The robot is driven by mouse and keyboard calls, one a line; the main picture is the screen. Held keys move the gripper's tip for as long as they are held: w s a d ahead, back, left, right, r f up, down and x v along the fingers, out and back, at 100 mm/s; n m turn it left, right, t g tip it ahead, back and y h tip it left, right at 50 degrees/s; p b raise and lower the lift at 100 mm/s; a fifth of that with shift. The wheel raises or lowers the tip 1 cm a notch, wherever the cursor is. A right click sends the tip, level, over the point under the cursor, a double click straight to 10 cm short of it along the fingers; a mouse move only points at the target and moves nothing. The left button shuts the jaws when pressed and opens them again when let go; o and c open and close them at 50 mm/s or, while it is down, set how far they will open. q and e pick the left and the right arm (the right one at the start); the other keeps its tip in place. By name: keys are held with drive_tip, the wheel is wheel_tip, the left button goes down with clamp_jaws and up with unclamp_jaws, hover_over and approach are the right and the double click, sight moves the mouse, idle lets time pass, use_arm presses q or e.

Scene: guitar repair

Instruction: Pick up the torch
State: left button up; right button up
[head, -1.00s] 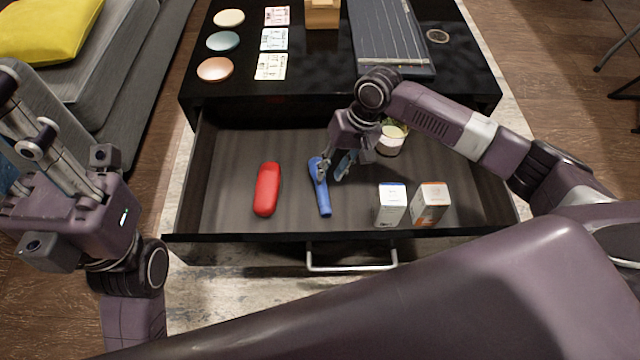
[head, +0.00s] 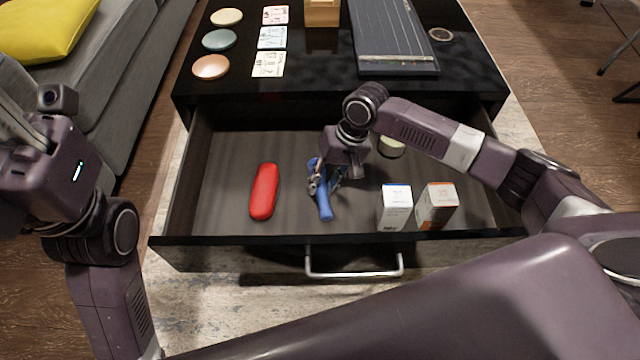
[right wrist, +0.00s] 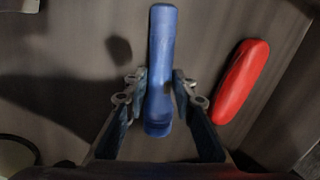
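The blue torch (head: 325,207) lies in the open drawer, between the red case and the white boxes. It also shows in the right wrist view (right wrist: 161,60), running up from between the fingers. My right gripper (head: 326,184) is down over the torch's far end and hides part of it. In the right wrist view its two fingers (right wrist: 158,92) stand open on both sides of the torch, with small gaps beside it. My left arm is at the left edge of the head view; its fingertips are out of frame.
A red case (head: 264,191) lies left of the torch in the drawer (head: 220,215). A white box (head: 395,207) and an orange-and-white box (head: 436,206) stand to the right. A round container (head: 391,147) is behind them, partly hidden by my right arm.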

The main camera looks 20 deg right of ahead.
clamp_jaws()
drive_tip(key=shift+r, duration=0.15)
